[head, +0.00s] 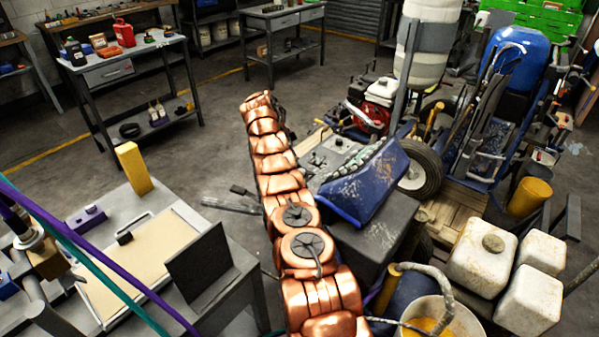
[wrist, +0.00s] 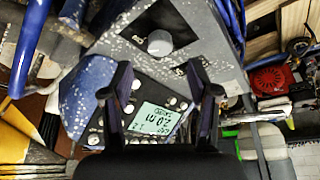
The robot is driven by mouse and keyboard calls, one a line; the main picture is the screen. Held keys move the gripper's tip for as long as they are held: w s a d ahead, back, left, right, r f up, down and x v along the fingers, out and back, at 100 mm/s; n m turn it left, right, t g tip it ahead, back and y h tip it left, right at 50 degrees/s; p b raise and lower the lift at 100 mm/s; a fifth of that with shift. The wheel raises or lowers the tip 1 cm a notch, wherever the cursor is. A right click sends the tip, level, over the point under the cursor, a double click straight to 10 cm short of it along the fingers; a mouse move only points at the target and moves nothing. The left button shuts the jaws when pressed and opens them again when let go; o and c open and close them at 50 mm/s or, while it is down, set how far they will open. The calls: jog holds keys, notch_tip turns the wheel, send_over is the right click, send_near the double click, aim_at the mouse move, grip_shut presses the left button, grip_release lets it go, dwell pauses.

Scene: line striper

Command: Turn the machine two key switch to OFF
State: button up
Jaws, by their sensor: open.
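A grey and blue paint-speckled control panel fills the middle of the wrist view. It carries a round grey knob (wrist: 160,43) and a lit display (wrist: 158,118) with upside-down digits, with small buttons around it. My gripper (wrist: 158,78) is open and empty, with its dark fingers apart over the panel, the knob between and beyond the tips. Small dark fittings by the right fingertip are partly hidden, and I cannot tell which is the machine two key switch. In the head view, the blue-sided machine (head: 368,187) stands right of my copper arm. I cannot make out my gripper there.
An engine with a red cover (head: 381,92), a blue tank (head: 517,57) and white jugs (head: 482,255) crowd the right. A grey bench (head: 205,225) stands left of my arm, with hoses crossing it. Open floor lies beyond, before the back tables.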

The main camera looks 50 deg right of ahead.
aim_at(301, 171)
jog(key=shift+b+x, duration=1.95)
jog(key=shift+x, duration=1.2)
grip_shut()
